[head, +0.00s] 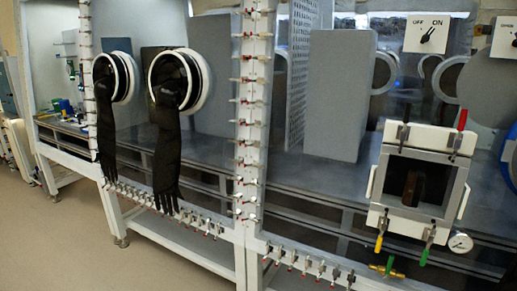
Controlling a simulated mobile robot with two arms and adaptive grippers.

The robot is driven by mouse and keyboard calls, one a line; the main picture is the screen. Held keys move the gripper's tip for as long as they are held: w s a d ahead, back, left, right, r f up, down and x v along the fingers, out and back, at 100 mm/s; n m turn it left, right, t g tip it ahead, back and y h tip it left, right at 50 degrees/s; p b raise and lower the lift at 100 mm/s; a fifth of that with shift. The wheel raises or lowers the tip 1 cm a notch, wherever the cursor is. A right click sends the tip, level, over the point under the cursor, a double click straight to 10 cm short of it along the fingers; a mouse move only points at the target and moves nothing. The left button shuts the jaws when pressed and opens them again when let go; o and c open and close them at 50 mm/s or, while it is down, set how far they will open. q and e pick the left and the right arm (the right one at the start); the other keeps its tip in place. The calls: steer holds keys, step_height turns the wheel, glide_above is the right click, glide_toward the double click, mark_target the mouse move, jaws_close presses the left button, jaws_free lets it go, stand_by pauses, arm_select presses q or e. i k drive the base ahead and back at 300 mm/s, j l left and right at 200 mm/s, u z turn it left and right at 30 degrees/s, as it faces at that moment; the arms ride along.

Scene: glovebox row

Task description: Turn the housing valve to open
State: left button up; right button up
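A white square housing (377,207) with a dark framed opening is mounted on the glovebox front at the right. A brass fitting with a green part (388,268) sits under it, near the bottom edge; it looks like a valve, but its handle position is too small to tell. Clamp-like levers stand on the housing's corners: a red-tipped one (462,119) points up, a yellow-tipped one (379,243) and a green-tipped one (425,256) point down. I cannot tell for sure which part is the housing valve. Neither of my grippers is in view.
A round gauge (460,243) is right of the housing's foot. An OFF/ON switch plate (426,34) is above. Two black gloves (107,145) (166,150) hang from ports at the left. Clamps line the window frames. The floor (65,240) at lower left is clear.

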mark_target(386, 277)
steer(key=z, duration=1.65)
steer(key=j+z, duration=0.25)
steer(key=z, duration=0.2)
steer(key=j+z, duration=0.25)
steer(key=z, duration=0.2)
steer(key=j+z, duration=0.3)
steer(key=z, duration=0.15)
steer(key=k+j+z, duration=0.1)
steer(key=z, duration=0.35)
steer(key=k+j+z, duration=0.15)
steer(key=j+z, duration=0.15)
steer(key=z, duration=0.15)
